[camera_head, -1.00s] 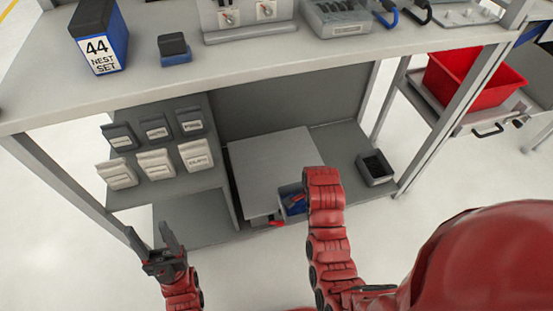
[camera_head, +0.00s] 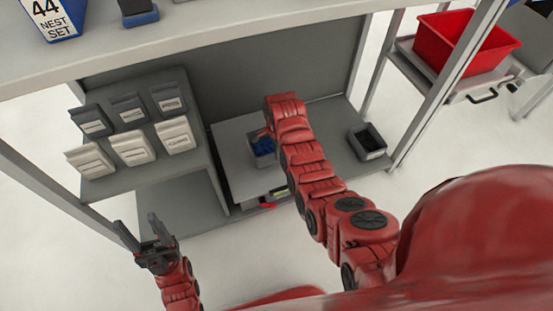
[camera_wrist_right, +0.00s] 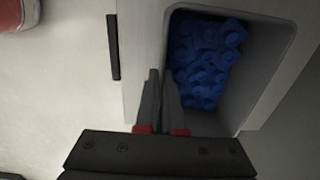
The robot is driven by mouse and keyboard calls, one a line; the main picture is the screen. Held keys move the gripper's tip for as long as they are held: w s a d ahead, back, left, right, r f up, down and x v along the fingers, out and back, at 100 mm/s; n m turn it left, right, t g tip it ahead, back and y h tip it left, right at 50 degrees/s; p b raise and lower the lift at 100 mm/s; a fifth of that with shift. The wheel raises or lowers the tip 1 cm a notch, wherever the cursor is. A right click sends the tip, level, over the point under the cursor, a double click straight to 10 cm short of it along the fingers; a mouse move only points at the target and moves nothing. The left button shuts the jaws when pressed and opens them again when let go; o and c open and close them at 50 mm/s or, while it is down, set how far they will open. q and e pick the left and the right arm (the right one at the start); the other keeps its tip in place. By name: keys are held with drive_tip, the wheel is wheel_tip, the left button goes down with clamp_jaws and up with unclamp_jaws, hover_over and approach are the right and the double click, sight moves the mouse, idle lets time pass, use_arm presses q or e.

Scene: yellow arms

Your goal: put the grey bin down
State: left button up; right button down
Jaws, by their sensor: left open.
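The grey bin (camera_wrist_right: 265,75) holds several blue pieces and fills the right half of the right wrist view. In the head view the bin (camera_head: 263,147) shows small, partly hidden by my right arm, over the light grey box on the lower shelf. My right gripper (camera_wrist_right: 160,76) has its fingers close together on the bin's near-side wall, gripping it. Whether the bin's bottom touches the surface below cannot be told. My left gripper (camera_head: 137,228) is open and empty, low on the left, apart from the bin.
A light grey box (camera_head: 232,140) stands on the lower shelf. A small dark bin (camera_head: 368,142) is to its right. Several dark and white labelled bins (camera_head: 131,147) sit on the left shelf. The worktop (camera_head: 200,37) overhangs above. A red crate (camera_head: 455,42) is at upper right.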

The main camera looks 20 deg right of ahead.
drive_tip(key=shift+w, duration=0.3)
drive_tip(key=shift+w+f, duration=0.15)
drive_tip(key=shift+f, duration=0.1)
wheel_tip(320, 180, down, 3)
drive_tip(key=shift+f+b, duration=0.1)
drive_tip(key=shift+b, duration=0.85)
drive_tip(key=c, duration=1.5)
unclamp_jaws()
drive_tip(key=o, duration=0.5)
drive_tip(key=shift+c, duration=0.2)
